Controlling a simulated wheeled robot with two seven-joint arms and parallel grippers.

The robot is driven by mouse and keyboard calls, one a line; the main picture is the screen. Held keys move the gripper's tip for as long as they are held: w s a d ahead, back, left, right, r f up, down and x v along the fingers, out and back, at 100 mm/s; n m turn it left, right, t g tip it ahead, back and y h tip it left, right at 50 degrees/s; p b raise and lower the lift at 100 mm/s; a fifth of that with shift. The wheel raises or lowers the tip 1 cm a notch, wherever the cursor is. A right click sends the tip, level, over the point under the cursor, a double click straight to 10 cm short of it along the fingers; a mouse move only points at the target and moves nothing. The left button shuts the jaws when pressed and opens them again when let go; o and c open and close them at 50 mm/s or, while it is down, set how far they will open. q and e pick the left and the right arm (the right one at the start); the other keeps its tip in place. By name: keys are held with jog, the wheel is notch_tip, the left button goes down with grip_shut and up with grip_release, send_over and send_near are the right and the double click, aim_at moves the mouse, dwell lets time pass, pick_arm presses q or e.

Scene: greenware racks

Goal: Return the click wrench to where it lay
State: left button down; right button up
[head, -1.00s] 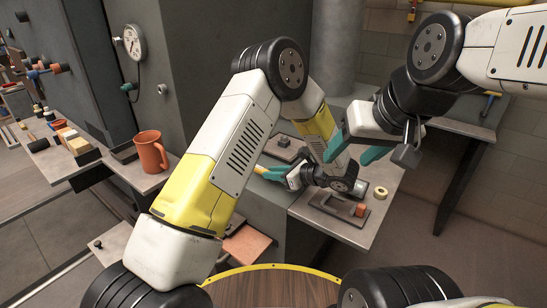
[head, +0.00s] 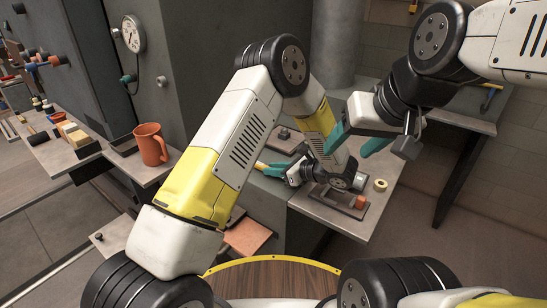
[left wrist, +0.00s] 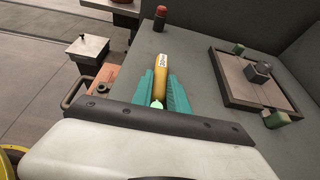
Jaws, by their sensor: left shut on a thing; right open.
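The click wrench, a yellow tool with a white label, shows in the left wrist view (left wrist: 161,72) between the teal fingers of my left gripper (left wrist: 158,95). My left gripper (head: 272,171) is shut on it, low over or at the grey bench top. In the head view a small yellow end of the wrench (head: 260,166) sticks out left of the fingers, and the rest is hidden. I cannot tell whether the wrench touches the surface. My right gripper (head: 359,143) is open and empty, raised above the bench's right part.
A dark tray (left wrist: 222,67) holding a grey block lies right of the wrench. Another tray (head: 325,203) with an orange piece, and a cream ring (head: 380,185), are on the bench's right part. A red-topped cylinder (left wrist: 160,18) stands beyond the wrench. An orange mug (head: 151,146) stands left.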

pick_arm(q)
jog(key=shift+f, duration=0.15)
jog(key=c, duration=1.2)
grip_release()
jog(key=shift+o, duration=0.2)
jog(key=o, duration=0.4)
jog(key=shift+o, duration=0.2)
jog(key=shift+v, duration=2.95)
